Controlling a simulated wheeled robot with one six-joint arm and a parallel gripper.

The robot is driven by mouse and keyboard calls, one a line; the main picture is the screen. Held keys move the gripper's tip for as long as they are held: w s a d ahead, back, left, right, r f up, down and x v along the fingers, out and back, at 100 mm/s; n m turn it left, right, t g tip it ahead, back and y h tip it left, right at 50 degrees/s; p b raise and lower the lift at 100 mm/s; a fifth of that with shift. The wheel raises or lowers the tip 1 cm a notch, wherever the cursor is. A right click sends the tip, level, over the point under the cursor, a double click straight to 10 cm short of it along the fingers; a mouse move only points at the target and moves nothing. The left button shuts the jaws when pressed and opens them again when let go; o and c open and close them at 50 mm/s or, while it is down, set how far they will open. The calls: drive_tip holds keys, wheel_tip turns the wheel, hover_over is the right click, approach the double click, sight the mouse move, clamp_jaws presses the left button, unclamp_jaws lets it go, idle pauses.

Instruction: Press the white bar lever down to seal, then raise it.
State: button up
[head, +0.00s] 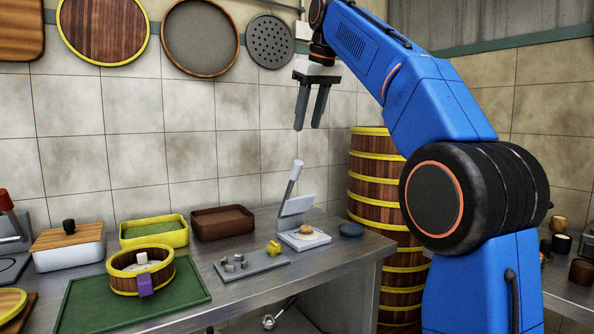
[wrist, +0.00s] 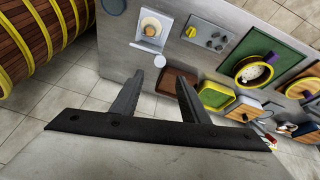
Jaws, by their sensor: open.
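The press stands on the steel counter, with its flat base (head: 303,238) bearing a small round tan piece (head: 306,229). Its pale hinged plate (head: 296,206) is tilted up behind the base. The white bar lever (head: 293,180) rises from the plate, leaning slightly right, with a light grip at its top. In the wrist view the press base (wrist: 141,29) is upper centre and the lever (wrist: 159,61) points toward the space between my fingers. My gripper (head: 307,127) is open and empty, fingers pointing down, above the lever and apart from it. It also shows in the wrist view (wrist: 160,78).
A blue dish (head: 351,230) sits right of the press, and a grey tray (head: 262,265) with metal pieces and a yellow piece (head: 274,248) sits left. A brown bin (head: 222,224) stands behind.

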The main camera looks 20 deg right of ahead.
sight(295, 179)
drive_tip(key=x, duration=1.6)
clamp_jaws()
